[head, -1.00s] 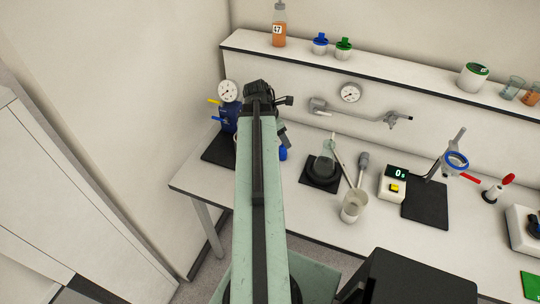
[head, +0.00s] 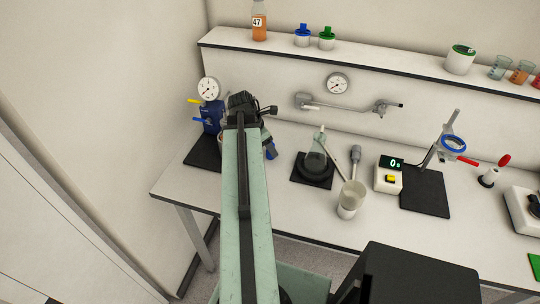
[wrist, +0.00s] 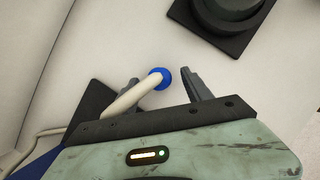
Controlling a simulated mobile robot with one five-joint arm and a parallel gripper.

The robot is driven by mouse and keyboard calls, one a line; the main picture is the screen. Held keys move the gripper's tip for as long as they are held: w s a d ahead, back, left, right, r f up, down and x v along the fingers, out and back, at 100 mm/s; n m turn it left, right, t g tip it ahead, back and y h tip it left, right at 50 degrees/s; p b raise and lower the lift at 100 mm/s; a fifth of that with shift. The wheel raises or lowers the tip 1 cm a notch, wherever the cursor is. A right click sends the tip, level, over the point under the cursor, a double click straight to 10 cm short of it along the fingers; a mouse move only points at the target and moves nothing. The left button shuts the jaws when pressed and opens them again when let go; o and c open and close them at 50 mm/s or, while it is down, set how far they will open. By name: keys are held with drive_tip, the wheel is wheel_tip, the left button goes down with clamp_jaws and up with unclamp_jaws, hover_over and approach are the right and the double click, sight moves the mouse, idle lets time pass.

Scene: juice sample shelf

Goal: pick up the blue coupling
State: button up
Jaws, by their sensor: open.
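The blue coupling (wrist: 155,78) shows in the wrist view as a round blue end on a thick cream hose (wrist: 132,98). My gripper (wrist: 160,80) is open, with one dark finger on each side of the coupling and a gap to each. The hose runs from the coupling down left past the left finger. In the head view, my gripper (head: 266,143) is over the left part of the bench, and a small blue piece of the coupling (head: 271,153) shows at the fingers. The rest is hidden by my arm. I cannot tell the height between fingers and coupling.
A blue device with a gauge (head: 211,115) stands on a dark mat left of my gripper. To the right are a flask on a black base (head: 314,166), a beaker (head: 350,200) and a scale display (head: 389,174). A shelf (head: 400,62) runs along the back.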

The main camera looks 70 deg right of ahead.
drive_tip(key=b+x, duration=0.1)
drive_tip(key=x, duration=0.2)
drive_tip(key=shift+a+f, duration=0.1)
drive_tip(key=shift+r, duration=0.25)
clamp_jaws()
wheel_tip(320, 180, up, 10)
drive_tip(key=p, duration=1)
drive_tip(key=shift+w+r, duration=0.1)
wheel_tip(320, 180, up, 16)
drive_tip(key=m+g+y+p, duration=0.1)
drive_tip(key=m+p, duration=0.2)
drive_tip(key=p, duration=1.3)
drive_tip(key=shift+m, duration=0.3)
